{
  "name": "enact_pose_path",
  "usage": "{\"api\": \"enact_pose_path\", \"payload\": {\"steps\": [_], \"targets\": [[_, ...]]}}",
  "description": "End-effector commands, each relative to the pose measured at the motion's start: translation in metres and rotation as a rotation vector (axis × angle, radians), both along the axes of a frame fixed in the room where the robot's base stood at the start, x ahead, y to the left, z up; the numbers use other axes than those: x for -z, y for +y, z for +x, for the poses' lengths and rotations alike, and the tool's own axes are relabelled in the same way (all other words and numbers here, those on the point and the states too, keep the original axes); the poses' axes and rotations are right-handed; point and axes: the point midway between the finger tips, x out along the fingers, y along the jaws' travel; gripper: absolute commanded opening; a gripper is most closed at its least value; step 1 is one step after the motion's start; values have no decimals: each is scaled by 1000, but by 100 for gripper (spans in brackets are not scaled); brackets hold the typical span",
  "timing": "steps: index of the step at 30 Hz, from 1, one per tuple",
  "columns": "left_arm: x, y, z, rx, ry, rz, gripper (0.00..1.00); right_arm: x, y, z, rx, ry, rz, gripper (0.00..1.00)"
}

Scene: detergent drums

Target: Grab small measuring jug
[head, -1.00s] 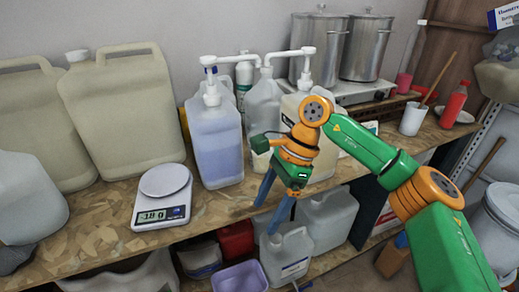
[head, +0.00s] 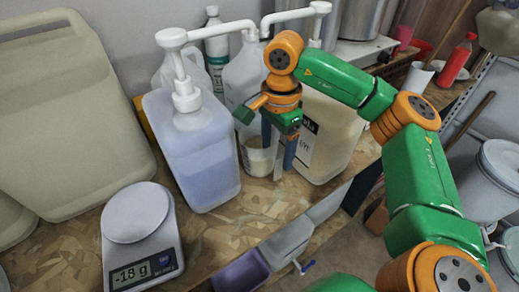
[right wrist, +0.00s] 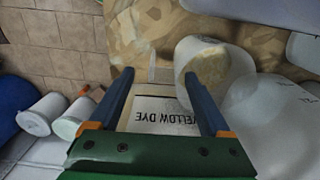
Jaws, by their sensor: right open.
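The small measuring jug (head: 258,160) is a pale, translucent cup on the wooden bench, between the blue-tinted pump jug and the labelled cream jug. In the right wrist view the jug (right wrist: 212,68) shows yellowish contents and lies by the tip of the right-hand finger. My right gripper (head: 278,158) is open, with its blue fingers pointing down at the jug; one finger partly covers it in the head view. In the right wrist view the space between the fingertips (right wrist: 159,76) holds no jug. I cannot tell whether a finger touches it. My left gripper is not in view.
The blue-tinted pump jug (head: 198,150) stands close on the left, and the cream jug (head: 335,135) close on the right. Its "YELLOW DYE" label (right wrist: 165,115) shows between my fingers. A scale (head: 140,235) reads -18 g. Bare bench (head: 260,200) lies in front.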

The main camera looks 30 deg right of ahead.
Motion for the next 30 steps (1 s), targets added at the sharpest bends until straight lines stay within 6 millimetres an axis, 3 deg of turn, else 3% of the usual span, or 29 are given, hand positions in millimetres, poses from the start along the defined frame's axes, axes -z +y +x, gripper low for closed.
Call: {"api": "enact_pose_path", "payload": {"steps": [1, 5, 11, 20, 30], "targets": [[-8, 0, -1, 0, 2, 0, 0, 5, -1, -1, 1, 5, -1, 81], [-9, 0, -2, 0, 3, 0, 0, 22, 0, -1, 1, 2, -1, 81], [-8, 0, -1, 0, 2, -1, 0, 24, 0, 0, 1, -1, 0, 81], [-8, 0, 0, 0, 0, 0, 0, 23, 0, 0, 1, -1, 1, 0], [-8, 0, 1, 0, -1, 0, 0, 23, 0, 0, 1, -2, 1, 0]]}}
